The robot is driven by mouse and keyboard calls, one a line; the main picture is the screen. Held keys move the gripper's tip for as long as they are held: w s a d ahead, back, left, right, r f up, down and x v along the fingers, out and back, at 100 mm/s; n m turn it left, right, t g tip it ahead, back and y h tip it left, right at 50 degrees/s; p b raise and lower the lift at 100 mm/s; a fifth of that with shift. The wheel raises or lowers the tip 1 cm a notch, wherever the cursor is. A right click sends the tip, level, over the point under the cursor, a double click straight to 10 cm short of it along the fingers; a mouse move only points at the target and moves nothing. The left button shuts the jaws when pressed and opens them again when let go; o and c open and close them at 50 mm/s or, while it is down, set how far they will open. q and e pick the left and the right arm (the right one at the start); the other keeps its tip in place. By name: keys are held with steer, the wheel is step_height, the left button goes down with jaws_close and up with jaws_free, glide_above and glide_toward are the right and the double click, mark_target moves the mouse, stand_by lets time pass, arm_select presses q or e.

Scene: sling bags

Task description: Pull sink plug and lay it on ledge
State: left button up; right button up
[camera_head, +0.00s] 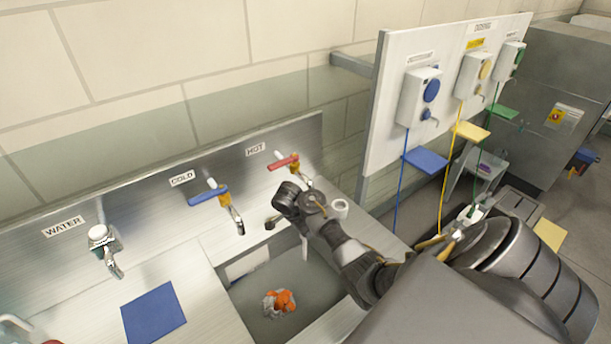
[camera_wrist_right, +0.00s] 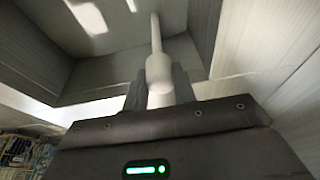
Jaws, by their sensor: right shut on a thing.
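The sink plug is a white upright rod with a thicker end (camera_wrist_right: 160,68); in the right wrist view that end sits between my right gripper's fingers (camera_wrist_right: 159,84). My right gripper is shut on it. In the head view my right arm reaches over the sink basin (camera_head: 315,290), and a short white piece (camera_head: 305,247), seemingly the plug, shows below the wrist. The fingers are mostly hidden there. I cannot tell whether the plug's far end touches the basin floor. The steel ledge (camera_head: 205,300) runs along the basin. My left gripper is not in view.
Orange and grey scraps (camera_head: 280,301) lie in the basin. Blue (camera_head: 209,194) and red (camera_head: 284,162) tap levers stand behind it. A white cylinder (camera_head: 340,208) is right of my wrist. A blue mat (camera_head: 153,313) lies on the left counter. A dispenser board (camera_head: 395,140) stands right.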

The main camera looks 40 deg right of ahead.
steer(key=shift+r+p, duration=1.3)
steer(key=shift+r, duration=1.45)
steer(key=shift+r, duration=1.95)
steer(key=shift+f, duration=0.1)
steer(key=shift+f, duration=2.2)
